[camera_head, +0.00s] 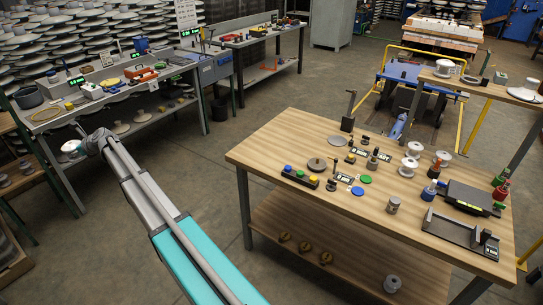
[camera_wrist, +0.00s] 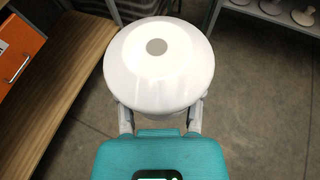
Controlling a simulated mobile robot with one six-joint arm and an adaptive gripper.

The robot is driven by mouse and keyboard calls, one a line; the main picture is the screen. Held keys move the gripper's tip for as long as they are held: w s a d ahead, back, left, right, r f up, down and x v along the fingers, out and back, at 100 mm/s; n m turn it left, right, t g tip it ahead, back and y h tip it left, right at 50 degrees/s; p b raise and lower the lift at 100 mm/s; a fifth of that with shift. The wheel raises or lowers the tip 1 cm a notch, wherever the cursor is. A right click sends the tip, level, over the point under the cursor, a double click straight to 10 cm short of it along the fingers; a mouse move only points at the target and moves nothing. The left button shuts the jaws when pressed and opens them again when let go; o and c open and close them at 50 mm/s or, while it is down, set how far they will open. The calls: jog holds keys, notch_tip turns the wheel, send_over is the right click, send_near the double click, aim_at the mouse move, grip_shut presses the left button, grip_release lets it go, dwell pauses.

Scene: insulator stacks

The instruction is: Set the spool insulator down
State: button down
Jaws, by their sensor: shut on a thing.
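The spool insulator (camera_wrist: 158,85) is a glossy white round body with a grey disc at the middle of its top. It fills the upper middle of the wrist view, and its lower part is hidden. My gripper (camera_wrist: 160,112) is shut on it, with a grey finger on each side. In the head view my arm reaches to the left, and the insulator (camera_head: 71,147) shows small and white at its end. It is beside the left shelving, over the floor gap before the left workbench; whether it touches anything cannot be told.
A wooden shelf (camera_wrist: 70,45) with an orange box (camera_wrist: 18,48) is at left in the wrist view. Bare floor (camera_wrist: 262,110) lies right. In the head view, the wooden table (camera_head: 280,145) at right is crowded; the left workbench (camera_head: 62,120) holds tools and bins.

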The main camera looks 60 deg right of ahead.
jog(key=shift+w+r, duration=0.1)
jog(key=shift+d, duration=0.3)
